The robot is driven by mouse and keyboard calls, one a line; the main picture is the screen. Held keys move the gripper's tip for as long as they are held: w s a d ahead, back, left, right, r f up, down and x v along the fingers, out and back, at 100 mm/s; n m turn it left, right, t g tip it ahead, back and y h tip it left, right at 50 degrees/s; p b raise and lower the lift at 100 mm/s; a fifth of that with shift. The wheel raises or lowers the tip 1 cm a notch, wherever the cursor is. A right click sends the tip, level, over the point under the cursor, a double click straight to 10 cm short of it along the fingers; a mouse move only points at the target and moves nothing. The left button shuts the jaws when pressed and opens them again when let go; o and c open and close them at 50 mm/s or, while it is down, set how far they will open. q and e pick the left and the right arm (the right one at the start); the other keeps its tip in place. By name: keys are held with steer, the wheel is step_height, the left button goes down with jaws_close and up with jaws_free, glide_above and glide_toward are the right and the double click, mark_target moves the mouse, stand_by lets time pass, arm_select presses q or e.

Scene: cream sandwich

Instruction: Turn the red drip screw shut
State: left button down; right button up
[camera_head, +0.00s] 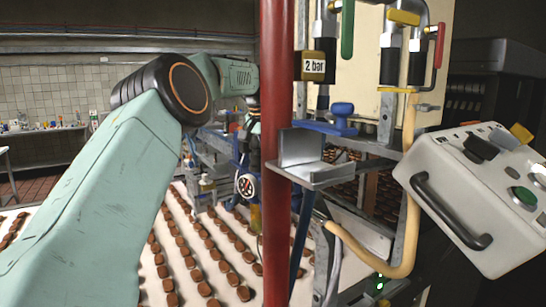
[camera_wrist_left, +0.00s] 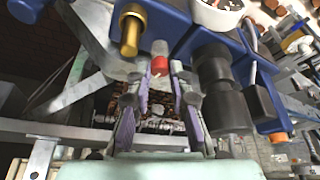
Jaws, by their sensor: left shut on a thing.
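The red drip screw (camera_wrist_left: 160,66) shows in the left wrist view as a small red knob on the blue metal body (camera_wrist_left: 185,35). My left gripper (camera_wrist_left: 160,80) has its two fingers with purple pads on either side of the screw and is shut on it. In the head view my left arm reaches in from the left to the machinery behind the red post. The post and the wrist hide the screw and fingertips there. My right gripper is in neither view.
A vertical red post (camera_head: 277,150) stands close in front of the work spot. A pressure gauge (camera_head: 246,186) is below the wrist. A brass fitting (camera_wrist_left: 130,35) and a dark cylinder (camera_wrist_left: 222,95) flank the screw. A grey control box (camera_head: 470,200) is at right.

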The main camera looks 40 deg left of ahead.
arm_select(q)
steer(key=m+h, duration=0.1)
steer(key=m, duration=0.3)
steer(key=shift+a+h, duration=0.2)
steer(key=shift+h, duration=0.2)
steer(key=shift+m, duration=0.3)
steer(key=c, duration=1.2)
jaws_free()
